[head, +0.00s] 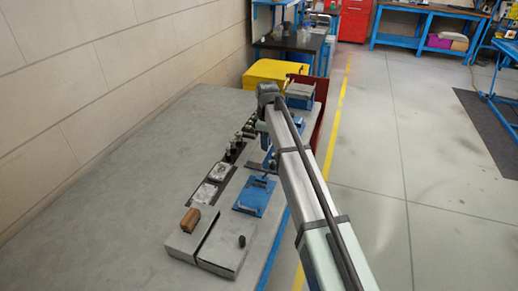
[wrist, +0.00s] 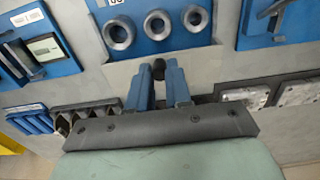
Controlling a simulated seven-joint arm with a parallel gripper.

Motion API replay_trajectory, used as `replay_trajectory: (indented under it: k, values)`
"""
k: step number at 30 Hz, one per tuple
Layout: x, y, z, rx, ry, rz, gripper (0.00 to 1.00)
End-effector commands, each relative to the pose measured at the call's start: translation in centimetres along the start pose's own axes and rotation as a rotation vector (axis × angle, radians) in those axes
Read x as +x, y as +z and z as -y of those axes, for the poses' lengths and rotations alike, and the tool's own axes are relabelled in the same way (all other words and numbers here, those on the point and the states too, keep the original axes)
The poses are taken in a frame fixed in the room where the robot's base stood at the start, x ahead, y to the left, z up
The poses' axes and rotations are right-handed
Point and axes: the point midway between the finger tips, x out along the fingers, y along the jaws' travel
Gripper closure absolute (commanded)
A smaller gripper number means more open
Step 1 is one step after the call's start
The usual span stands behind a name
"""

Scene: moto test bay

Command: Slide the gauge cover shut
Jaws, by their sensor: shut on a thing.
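In the wrist view my gripper (wrist: 159,74) has its two blue fingers closed on a small dark round knob (wrist: 158,72). The fingers hide what the knob is attached to, so I cannot tell for certain that it belongs to the gauge cover. Just beyond the fingertips is a blue panel (wrist: 180,42) with three grey rings around dark round openings. At the left, a blue-framed unit (wrist: 40,50) has a pale window; I cannot tell whether it is the gauge. In the head view my gripper hangs at the far end of the arm, small and partly hidden.
In the head view, two grey boxes (head: 222,262) stand at the near end of the grey bench (head: 110,165), one with a brown handle (head: 190,220). A blue plate (head: 254,197) lies beyond them. A yellow bin (head: 268,72) is at the far end. The bench's left side is clear.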

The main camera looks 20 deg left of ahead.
Motion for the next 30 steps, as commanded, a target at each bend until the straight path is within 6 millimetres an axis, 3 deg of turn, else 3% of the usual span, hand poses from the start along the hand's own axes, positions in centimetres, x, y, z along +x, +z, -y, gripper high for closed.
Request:
replay_trajectory:
  k: [30]
  values:
    - [-0.1,5.7,0.0,0.001,0.001,0.0,0.98]
